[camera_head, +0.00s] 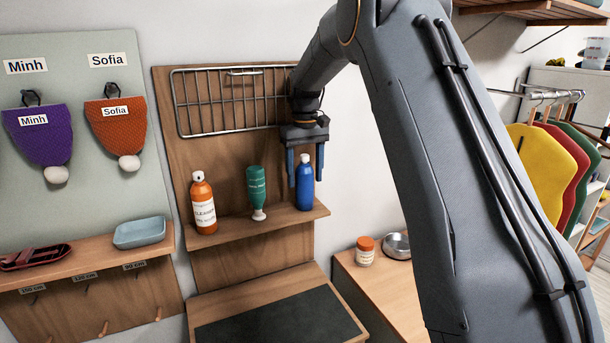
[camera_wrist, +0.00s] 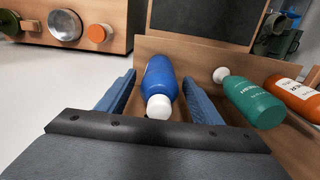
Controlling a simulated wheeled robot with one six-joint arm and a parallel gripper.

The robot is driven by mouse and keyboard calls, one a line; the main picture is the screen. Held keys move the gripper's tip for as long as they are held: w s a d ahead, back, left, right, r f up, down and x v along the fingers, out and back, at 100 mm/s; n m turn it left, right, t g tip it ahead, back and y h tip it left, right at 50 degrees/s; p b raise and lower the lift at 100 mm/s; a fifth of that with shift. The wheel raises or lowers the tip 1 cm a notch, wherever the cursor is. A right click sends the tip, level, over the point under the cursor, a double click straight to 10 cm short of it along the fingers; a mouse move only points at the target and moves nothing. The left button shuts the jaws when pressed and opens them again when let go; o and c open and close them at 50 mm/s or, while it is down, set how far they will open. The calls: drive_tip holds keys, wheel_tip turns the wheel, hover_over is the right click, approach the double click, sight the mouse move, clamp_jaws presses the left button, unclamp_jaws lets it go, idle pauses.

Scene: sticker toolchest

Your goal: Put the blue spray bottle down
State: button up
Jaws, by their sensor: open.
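The blue spray bottle (camera_head: 304,186) stands upright at the right end of the wooden shelf (camera_head: 245,231), its white cap on top. My gripper (camera_head: 305,184) is above it, pointing down, with one finger on each side of the bottle's upper part. In the wrist view the blue bottle (camera_wrist: 160,75) lies between the two spread fingers, with visible gaps on both sides. The gripper is open. The bottle's base appears to rest on the shelf.
On the same shelf, a green bottle (camera_head: 256,186) stands cap-down left of the blue one, and an orange bottle (camera_head: 203,207) is farther left. A wire rack (camera_head: 225,105) hangs above. A jar (camera_head: 365,252) and metal bowl (camera_head: 397,245) stand on the lower right cabinet.

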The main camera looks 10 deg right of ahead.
wheel_tip(320, 180, up, 12)
drive_tip(key=b, duration=0.5)
drive_tip(key=s+f+m+t, duration=0.1)
drive_tip(key=s+f, duration=1.2)
drive_tip(key=s, duration=0.3)
drive_tip(key=s+f+m+t, duration=0.1)
drive_tip(key=s+f, duration=1.2)
drive_tip(key=s, duration=0.4)
drive_tip(key=shift+f, duration=0.2)
drive_tip(key=shift+g, duration=0.3)
wheel_tip(320, 180, down, 6)
drive_tip(key=b, duration=0.5)
drive_tip(key=shift+r, duration=0.15)
